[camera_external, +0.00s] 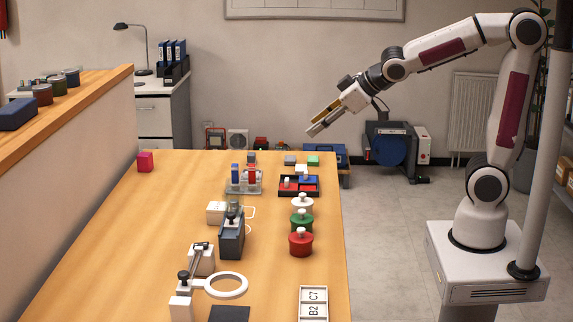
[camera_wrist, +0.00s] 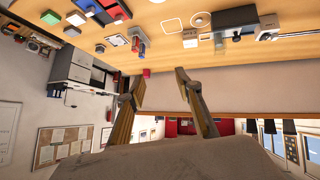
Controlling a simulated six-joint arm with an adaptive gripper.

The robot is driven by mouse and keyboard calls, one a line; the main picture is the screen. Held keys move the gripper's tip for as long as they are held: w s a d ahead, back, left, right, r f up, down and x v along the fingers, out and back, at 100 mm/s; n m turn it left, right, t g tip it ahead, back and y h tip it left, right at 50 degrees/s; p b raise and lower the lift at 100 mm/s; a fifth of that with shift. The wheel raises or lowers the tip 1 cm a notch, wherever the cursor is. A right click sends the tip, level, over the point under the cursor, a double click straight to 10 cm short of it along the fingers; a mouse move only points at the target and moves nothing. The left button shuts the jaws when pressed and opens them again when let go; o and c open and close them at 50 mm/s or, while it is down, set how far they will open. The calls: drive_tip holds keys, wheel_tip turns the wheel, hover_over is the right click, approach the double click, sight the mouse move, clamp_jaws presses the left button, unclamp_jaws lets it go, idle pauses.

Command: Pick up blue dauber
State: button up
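The blue dauber (camera_external: 235,172) stands upright in a small grey rack (camera_external: 243,188) on the wooden table, left of a red dauber (camera_external: 252,174). In the wrist view, the rack area shows near the top, with a red piece (camera_wrist: 141,47) and a blue one close together, small and partly overlapping. My gripper (camera_external: 312,127) is raised in the air beyond the table's far right corner, well apart from the dauber. In the wrist view, its two fingers (camera_wrist: 160,82) are spread with nothing between them.
Right of the rack is a black tray (camera_external: 312,194) with red and blue pads. White, green and red (camera_external: 300,244) knobbed pots stand in front of it. A grey machine (camera_external: 231,238) and a ring magnifier (camera_external: 227,286) are nearer.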

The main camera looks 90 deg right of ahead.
drive_tip(key=w+d+f+t, duration=0.2)
drive_tip(key=w+d+f, duration=0.3)
drive_tip(key=w+d, duration=0.8)
drive_tip(key=w+d+f+n+t+y, duration=0.1)
drive_tip(key=w+d+f+t, duration=0.15)
drive_tip(key=w+f, duration=0.2)
drive_tip(key=y, duration=0.3)
approach(235, 177)
drive_tip(key=shift+w+d+r+n+t, duration=0.15)
drive_tip(key=shift+w+d+r, duration=0.15)
drive_tip(key=shift+w+r, duration=0.2)
drive_tip(key=shift+w+d+r+n+t, duration=0.15)
drive_tip(key=shift+w+d+r, duration=0.15)
drive_tip(key=shift+w+r, duration=0.15)
drive_tip(key=shift+x, duration=1.3)
